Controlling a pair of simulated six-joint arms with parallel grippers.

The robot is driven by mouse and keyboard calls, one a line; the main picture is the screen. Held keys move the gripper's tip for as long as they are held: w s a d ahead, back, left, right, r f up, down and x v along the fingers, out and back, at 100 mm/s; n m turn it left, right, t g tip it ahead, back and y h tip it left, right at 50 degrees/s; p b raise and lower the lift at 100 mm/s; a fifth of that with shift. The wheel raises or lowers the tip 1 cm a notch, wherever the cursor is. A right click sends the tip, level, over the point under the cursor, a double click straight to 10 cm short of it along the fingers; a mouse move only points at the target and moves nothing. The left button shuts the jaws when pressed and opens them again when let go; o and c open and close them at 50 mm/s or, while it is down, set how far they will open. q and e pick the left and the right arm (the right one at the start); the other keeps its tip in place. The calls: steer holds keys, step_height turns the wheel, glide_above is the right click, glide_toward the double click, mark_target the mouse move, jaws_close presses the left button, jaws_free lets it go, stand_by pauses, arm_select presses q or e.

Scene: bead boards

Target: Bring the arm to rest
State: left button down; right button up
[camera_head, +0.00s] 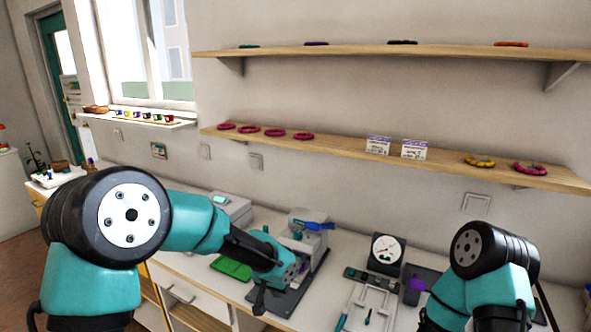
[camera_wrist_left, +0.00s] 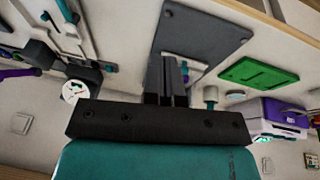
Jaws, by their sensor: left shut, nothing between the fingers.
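My left arm reaches in from the left in the head view, and its gripper (camera_head: 260,300) points down over the white worktop (camera_head: 215,285), beside a dark grey board. In the left wrist view the two dark fingers (camera_wrist_left: 174,78) are together with nothing between them, in front of the dark grey board (camera_wrist_left: 200,40). The fingers look apart from the board, though the gap is hard to judge. My right arm (camera_head: 490,270) shows at the lower right of the head view; its gripper is out of the picture.
A green tray (camera_head: 232,268) and a white device (camera_head: 230,208) lie near my left wrist. A round dial (camera_head: 387,250) stands between the arms. Two wall shelves (camera_head: 400,158) (camera_head: 390,52) hold colored bead rings and two small cards. The sill (camera_head: 140,119) holds small colored pots.

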arm_select(q)
steer(key=s+a+f+n, duration=0.1)
steer(key=s+a+f, duration=0.2)
steer(key=f, duration=0.3)
steer(key=s+a+f+n+g+h, duration=0.1)
steer(key=s+a+f, duration=0.2)
steer(key=f, duration=0.2)
steer(key=s+a+f+n, duration=0.1)
steer(key=s+a+f, duration=0.25)
steer(key=f, duration=0.25)
steer(key=s+a+f+n, duration=0.1)
steer(key=s+a+f, duration=0.3)
steer(key=s, duration=0.3)
steer(key=s+a+f+n, duration=0.2)
steer(key=s+a+f, duration=0.2)
steer(key=s, duration=0.4)
steer(key=shift+s+f+n+g, duration=0.15)
steer(key=shift+f+n+g, duration=0.15)
steer(key=shift+f, duration=0.3)
